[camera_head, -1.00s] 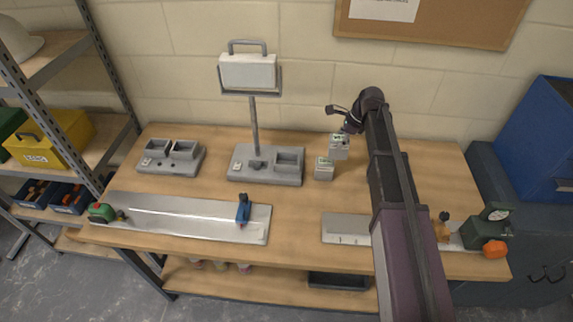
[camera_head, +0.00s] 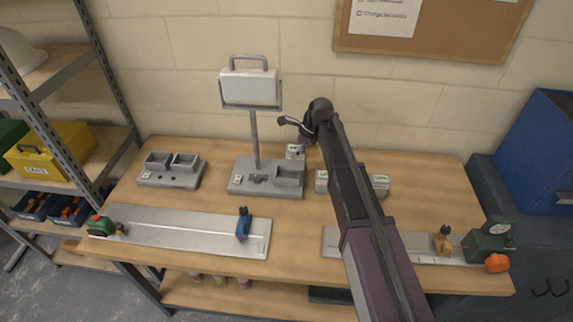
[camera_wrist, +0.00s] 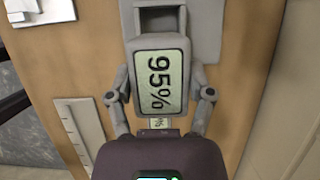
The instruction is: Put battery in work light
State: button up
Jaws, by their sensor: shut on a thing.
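My gripper (camera_wrist: 162,92) is shut on a grey battery (camera_wrist: 160,52) whose display reads 95%. The held battery also shows in the head view (camera_head: 295,152), above the table behind the right end of the work light's base. The work light (camera_head: 249,88) has a white lamp head on a post and a grey base (camera_head: 240,186) with an open, box-shaped socket at its right. In the wrist view, a grey base with a recess (camera_wrist: 203,30) lies beyond the battery's upper end. I cannot tell whether the battery touches it. My arm hides part of the table.
Two other batteries stand on the table, one left of my arm (camera_head: 321,182) and one right (camera_head: 380,186). A grey two-bay unit (camera_head: 170,178) stands at left. Metal plates with a blue tool (camera_head: 243,224) and a green device (camera_head: 488,242) lie along the front.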

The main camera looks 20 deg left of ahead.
aim_at(287, 147)
jog(key=a, duration=0.3)
jog(key=shift+s+a, duration=0.2)
jog(key=shift+s, duration=0.15)
jog(key=shift+d+f+b, duration=0.2)
jog(key=shift+f+b, duration=0.5)
jog(key=shift+b, duration=0.05)
jog(key=shift+f+b, duration=0.45)
jog(key=shift+f, duration=0.05)
jog(key=shift+f+b, duration=2.3)
jog(key=shift+b, duration=0.05)
jog(key=shift+f, duration=0.15)
jog(key=o, duration=1.3)
jog(key=shift+r, duration=0.25)
